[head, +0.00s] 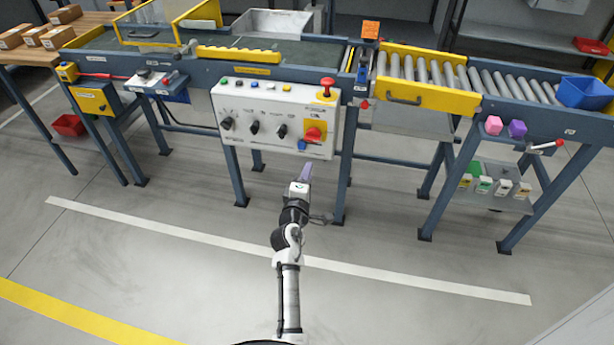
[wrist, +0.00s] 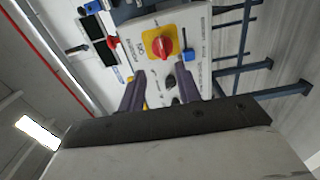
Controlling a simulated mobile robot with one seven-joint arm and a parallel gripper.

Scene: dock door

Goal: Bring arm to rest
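My arm reaches forward from the bottom middle of the head view. My gripper (head: 304,172) is just below the lower edge of a white control panel (head: 260,141). In the wrist view my gripper (wrist: 161,88) has its two purple-grey fingers apart, with nothing held between them. The panel (wrist: 200,22) lies ahead of the fingers there. A red rotary switch on a yellow plate (wrist: 161,43) is above the fingertips, and a black knob (wrist: 170,81) shows between them. I cannot tell the exact gap between fingertips and panel.
A conveyor with rollers (head: 420,70) runs behind the panel, on blue legs. A blue bin (head: 584,92) sits at its right end. A wooden table with cardboard boxes (head: 57,38) is at the left. The floor (head: 180,270) around my arm is clear.

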